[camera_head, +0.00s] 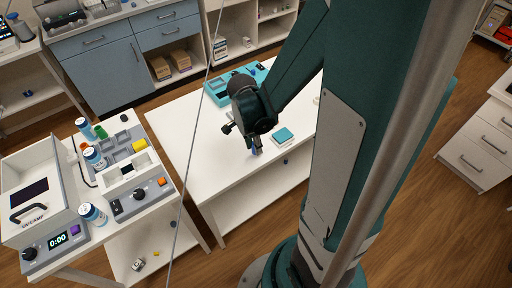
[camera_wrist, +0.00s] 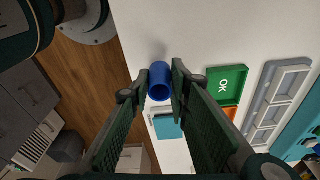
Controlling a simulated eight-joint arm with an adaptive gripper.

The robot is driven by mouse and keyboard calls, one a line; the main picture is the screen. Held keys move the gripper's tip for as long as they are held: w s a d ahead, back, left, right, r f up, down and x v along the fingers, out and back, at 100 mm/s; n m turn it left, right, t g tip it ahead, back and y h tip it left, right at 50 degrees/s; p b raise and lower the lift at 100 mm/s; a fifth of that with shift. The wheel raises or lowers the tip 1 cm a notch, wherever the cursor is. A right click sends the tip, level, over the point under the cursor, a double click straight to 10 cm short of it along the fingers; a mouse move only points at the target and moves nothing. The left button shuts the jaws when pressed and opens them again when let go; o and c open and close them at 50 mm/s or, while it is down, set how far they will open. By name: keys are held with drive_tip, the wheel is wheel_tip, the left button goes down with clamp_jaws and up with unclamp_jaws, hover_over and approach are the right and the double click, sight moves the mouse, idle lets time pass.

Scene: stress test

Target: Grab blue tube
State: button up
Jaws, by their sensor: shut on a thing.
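The blue tube (camera_wrist: 159,82) is a short hollow cylinder, with its open end facing the wrist camera. It sits between the fingertips of my gripper (camera_wrist: 161,77), which is shut on it. In the head view, my gripper (camera_head: 254,146) points down over the white table (camera_head: 215,165), and a little of the blue tube (camera_head: 253,152) shows at its tips. I cannot tell whether the tube touches the table top.
A teal square pad (camera_head: 283,135) lies close to the right of my gripper. A green "OK" tray (camera_wrist: 226,85) and a grey rack (camera_wrist: 275,95) lie nearby. A teal case (camera_head: 217,92) is farther back. A left bench holds bottles and a UV lamp box (camera_head: 35,185). The table's front left is clear.

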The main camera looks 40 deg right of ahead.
wheel_tip(320, 180, up, 8)
drive_tip(key=p, duration=0.2)
idle(0.3)
